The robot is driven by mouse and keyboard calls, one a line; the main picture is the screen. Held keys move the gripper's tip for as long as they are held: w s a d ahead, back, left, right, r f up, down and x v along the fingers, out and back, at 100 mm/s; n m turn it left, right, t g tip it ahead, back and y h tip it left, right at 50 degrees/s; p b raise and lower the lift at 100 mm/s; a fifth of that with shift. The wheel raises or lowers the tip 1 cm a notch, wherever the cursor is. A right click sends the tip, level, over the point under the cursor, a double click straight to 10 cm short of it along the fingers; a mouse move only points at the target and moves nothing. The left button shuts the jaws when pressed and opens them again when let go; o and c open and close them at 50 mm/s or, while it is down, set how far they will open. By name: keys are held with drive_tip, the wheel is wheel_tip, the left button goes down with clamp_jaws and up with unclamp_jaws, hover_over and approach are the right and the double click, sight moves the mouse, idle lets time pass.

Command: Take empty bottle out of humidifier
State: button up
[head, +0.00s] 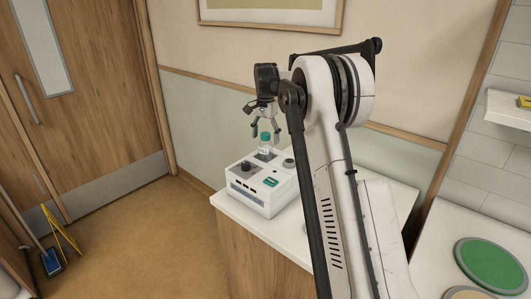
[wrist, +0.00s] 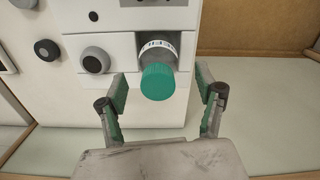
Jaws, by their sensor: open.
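The humidifier (head: 262,187) is a white box-shaped unit with dark knobs and a green part, standing on the white cabinet top. A clear bottle with a green cap (head: 265,138) stands upright in it, its lower part hidden in the unit. In the wrist view the green cap (wrist: 158,82) and the white marked band behind it show, with the bottle seated in a square recess. My gripper (head: 267,129) is above the bottle, pointing down. In the wrist view my gripper (wrist: 163,98) is open, one finger on each side of the cap, with gaps on both sides.
A grey knob (wrist: 95,60) on the humidifier is close to the left finger. The cabinet top (head: 232,208) has a narrow free strip in front of the unit. A green round disc (head: 490,262) lies on the right counter. A wall is behind the cabinet.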

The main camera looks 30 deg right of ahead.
sight(265, 148)
drive_tip(key=shift+s+a+f+p, duration=0.1)
drive_tip(key=shift+f+p, duration=0.15)
drive_tip(key=shift+f, duration=1.15)
drive_tip(key=shift+s+a+f+p, duration=0.1)
drive_tip(key=shift+f+p, duration=0.15)
drive_tip(key=shift+f, duration=1.1)
drive_tip(key=shift+c, duration=0.2)
drive_tip(key=c, duration=1.1)
